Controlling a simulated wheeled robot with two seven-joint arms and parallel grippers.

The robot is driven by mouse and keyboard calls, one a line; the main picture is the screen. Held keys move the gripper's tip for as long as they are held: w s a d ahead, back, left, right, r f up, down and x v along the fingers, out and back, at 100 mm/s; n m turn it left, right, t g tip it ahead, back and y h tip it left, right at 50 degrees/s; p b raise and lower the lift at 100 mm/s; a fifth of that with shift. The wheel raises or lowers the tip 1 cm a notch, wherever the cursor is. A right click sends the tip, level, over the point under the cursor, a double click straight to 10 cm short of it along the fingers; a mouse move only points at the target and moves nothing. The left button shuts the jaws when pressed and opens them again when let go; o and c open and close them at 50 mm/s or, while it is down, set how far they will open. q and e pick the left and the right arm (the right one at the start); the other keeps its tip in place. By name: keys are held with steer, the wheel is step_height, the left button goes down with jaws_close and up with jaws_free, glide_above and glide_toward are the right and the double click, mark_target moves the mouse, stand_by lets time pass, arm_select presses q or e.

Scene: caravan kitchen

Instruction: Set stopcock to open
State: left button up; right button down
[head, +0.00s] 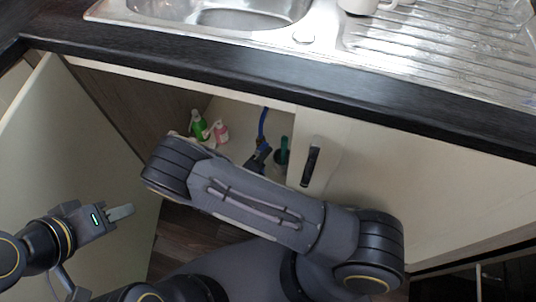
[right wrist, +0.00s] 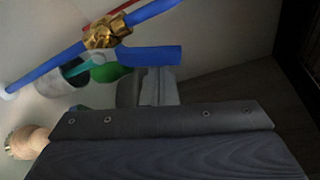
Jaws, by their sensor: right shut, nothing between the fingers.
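The stopcock shows in the right wrist view as a brass body (right wrist: 107,33) on a blue pipe (right wrist: 45,68). Its blue lever (right wrist: 150,56) points right, at an angle to the pipe, which slants up to the right. My right gripper (right wrist: 147,82) is shut and empty, with its fingertips right by the lever; I cannot tell if they touch. In the head view my right gripper (head: 258,158) is inside the cabinet below the blue pipe (head: 263,122), and the stopcock is hard to make out. My left gripper (head: 121,212) is outside by the left door; its finger gap is not clear.
The left cabinet door (head: 60,165) stands open; the right door (head: 410,180) has a dark handle (head: 311,162). A green bottle (head: 198,125), a pink bottle (head: 220,132) and a green brush (head: 284,146) stand inside.

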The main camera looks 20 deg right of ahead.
arm_select(q)
steer(key=shift+r, duration=0.1)
arm_select(e)
steer(key=shift+w+a+r+n+h, duration=0.25)
steer(key=shift+a+n, duration=0.1)
steer(key=shift+n, duration=0.15)
steer(key=shift+w+a+r+n+h, duration=0.15)
steer(key=shift+w+a+n, duration=0.15)
steer(key=shift+n, duration=0.2)
steer(key=shift+a, duration=0.15)
steer(key=shift+s, duration=0.1)
